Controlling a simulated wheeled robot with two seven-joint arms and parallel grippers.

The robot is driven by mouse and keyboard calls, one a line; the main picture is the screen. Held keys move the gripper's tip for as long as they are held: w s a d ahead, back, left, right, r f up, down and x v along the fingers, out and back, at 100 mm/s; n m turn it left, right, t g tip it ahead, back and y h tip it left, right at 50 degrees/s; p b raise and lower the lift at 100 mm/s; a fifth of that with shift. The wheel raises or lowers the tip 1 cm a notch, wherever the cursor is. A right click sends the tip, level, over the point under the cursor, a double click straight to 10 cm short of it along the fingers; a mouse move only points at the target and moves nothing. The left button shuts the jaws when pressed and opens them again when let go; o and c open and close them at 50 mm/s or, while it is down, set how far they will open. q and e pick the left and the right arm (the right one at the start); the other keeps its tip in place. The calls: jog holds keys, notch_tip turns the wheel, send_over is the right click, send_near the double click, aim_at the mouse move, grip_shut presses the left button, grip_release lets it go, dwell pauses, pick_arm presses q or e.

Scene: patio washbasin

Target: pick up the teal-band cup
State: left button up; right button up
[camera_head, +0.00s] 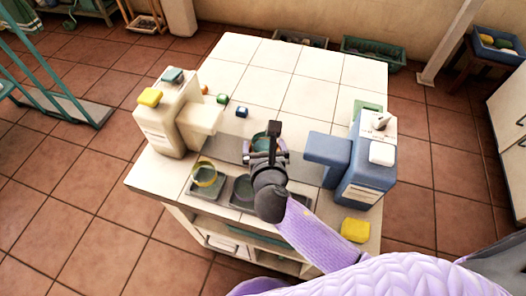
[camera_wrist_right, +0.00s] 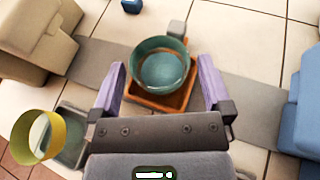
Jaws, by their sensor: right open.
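The teal-band cup (camera_wrist_right: 160,68) stands upright on a square orange-brown tray (camera_wrist_right: 184,100) in the right wrist view. In the head view the cup (camera_head: 260,141) is partly hidden behind my right gripper (camera_head: 267,146). My right gripper is open, its two purple fingers spread to either side of the cup in the wrist view, with gaps on both sides. I cannot tell how far the fingertips are above or short of the cup. My left gripper is in neither view.
A yellow-band cup (camera_head: 206,174) is on a dark tray to the left. A cream dispenser (camera_head: 170,118) stands left and a blue one (camera_head: 366,165) right, both close by. A yellow sponge (camera_head: 355,230) lies at front right.

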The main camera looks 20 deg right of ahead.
jog(key=shift+x, duration=1.05)
jog(key=c, duration=1.1)
